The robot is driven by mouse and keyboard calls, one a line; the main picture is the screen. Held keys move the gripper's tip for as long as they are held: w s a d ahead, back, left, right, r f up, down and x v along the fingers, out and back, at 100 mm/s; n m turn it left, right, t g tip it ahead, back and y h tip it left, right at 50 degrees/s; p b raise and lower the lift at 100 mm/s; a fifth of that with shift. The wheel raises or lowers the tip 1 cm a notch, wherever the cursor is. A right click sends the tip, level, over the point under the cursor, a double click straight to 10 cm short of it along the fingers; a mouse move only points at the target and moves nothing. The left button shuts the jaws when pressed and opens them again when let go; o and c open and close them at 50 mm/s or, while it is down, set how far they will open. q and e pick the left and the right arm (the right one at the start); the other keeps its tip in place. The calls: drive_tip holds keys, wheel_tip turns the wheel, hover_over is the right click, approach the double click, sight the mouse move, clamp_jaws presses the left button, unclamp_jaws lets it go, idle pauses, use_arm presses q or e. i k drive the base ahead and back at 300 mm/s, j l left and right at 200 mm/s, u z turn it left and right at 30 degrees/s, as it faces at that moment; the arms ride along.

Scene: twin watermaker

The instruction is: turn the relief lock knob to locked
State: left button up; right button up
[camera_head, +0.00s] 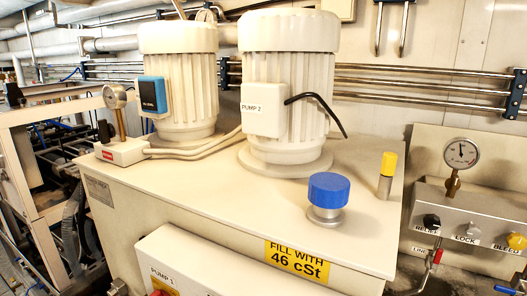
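The valve block (480,205) stands at the right edge, beside the pump cabinet. A round pressure gauge (461,153) stands on top of the block. Neither of my grippers shows in this view.
The cabinet top (240,190) carries two large pump motors (290,90), a blue cap (328,190) and a yellow-topped post (387,165). Metal pipes (420,80) run along the back wall. A red-and-silver fitting (437,256) hangs below the relief knob.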

sight(473, 232)
drive_tip(key=z, duration=1.35)
